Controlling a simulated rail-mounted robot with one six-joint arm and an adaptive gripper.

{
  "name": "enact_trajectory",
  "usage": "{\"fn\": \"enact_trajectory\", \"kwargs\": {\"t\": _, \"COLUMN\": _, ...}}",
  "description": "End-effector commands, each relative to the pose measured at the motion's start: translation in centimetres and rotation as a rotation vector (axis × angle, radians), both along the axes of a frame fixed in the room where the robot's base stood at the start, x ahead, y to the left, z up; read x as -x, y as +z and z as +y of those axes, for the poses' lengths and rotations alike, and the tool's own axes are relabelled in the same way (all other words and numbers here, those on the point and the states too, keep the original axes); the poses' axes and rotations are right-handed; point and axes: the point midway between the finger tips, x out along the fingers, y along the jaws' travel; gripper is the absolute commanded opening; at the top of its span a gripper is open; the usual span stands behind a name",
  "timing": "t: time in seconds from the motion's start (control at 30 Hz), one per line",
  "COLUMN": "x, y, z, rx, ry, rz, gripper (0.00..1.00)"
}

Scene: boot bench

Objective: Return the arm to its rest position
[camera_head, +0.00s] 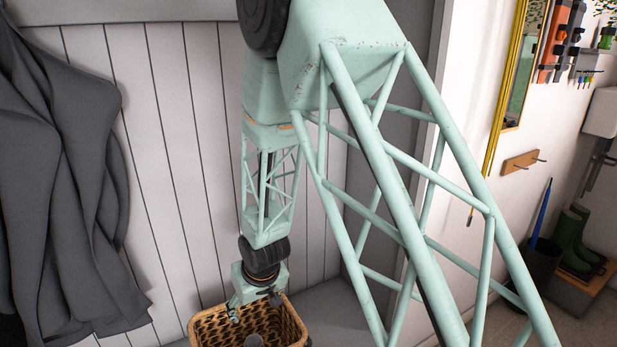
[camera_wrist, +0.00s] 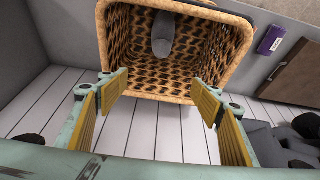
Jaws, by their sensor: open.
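My gripper (camera_head: 254,313) hangs from my mint-green arm over the wicker basket. In the wrist view my gripper (camera_wrist: 160,98) is open, its two yellow-padded fingers spread wide with nothing between them. The wicker basket (camera_head: 205,325) stands below it in the head view, cut off by the lower edge. It also shows in the wrist view (camera_wrist: 112,42), with a grey rounded object (camera_wrist: 163,35) lying inside it. The same grey object (camera_head: 254,340) shows partly in the head view, just below my gripper.
Grey coats (camera_head: 65,185) hang at the left on a white plank wall (camera_head: 180,150). At the right are green boots (camera_head: 572,235), a dark bin with a blue umbrella (camera_head: 540,225) and a peg rail (camera_head: 522,162). A purple item (camera_wrist: 271,40) lies beside the basket.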

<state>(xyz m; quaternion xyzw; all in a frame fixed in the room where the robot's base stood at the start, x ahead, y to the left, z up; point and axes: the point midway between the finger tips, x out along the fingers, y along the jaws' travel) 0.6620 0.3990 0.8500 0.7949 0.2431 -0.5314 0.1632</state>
Motion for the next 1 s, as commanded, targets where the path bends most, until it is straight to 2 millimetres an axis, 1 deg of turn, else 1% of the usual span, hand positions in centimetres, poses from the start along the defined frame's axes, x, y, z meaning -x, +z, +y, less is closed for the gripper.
{"fn": "enact_trajectory", "kwargs": {"t": 0.17, "x": -0.2, "y": 1.9, "z": -1.2, "rx": 0.002, "ry": -0.015, "rz": -0.004, "gripper": 0.59}}
{"fn": "enact_trajectory", "kwargs": {"t": 0.23, "x": -0.2, "y": 2.9, "z": -2.0, "rx": 0.003, "ry": -0.025, "rz": -0.004, "gripper": 0.59}}
{"fn": "enact_trajectory", "kwargs": {"t": 0.47, "x": -0.3, "y": 7.1, "z": -5.1, "rx": 0.009, "ry": -0.062, "rz": -0.006, "gripper": 0.59}}
{"fn": "enact_trajectory", "kwargs": {"t": 0.77, "x": 0.5, "y": 12.3, "z": -9.4, "rx": 0.018, "ry": -0.113, "rz": -0.005, "gripper": 0.59}}
{"fn": "enact_trajectory", "kwargs": {"t": 1.0, "x": 1.6, "y": 16.2, "z": -12.8, "rx": 0.024, "ry": -0.154, "rz": -0.004, "gripper": 0.59}}
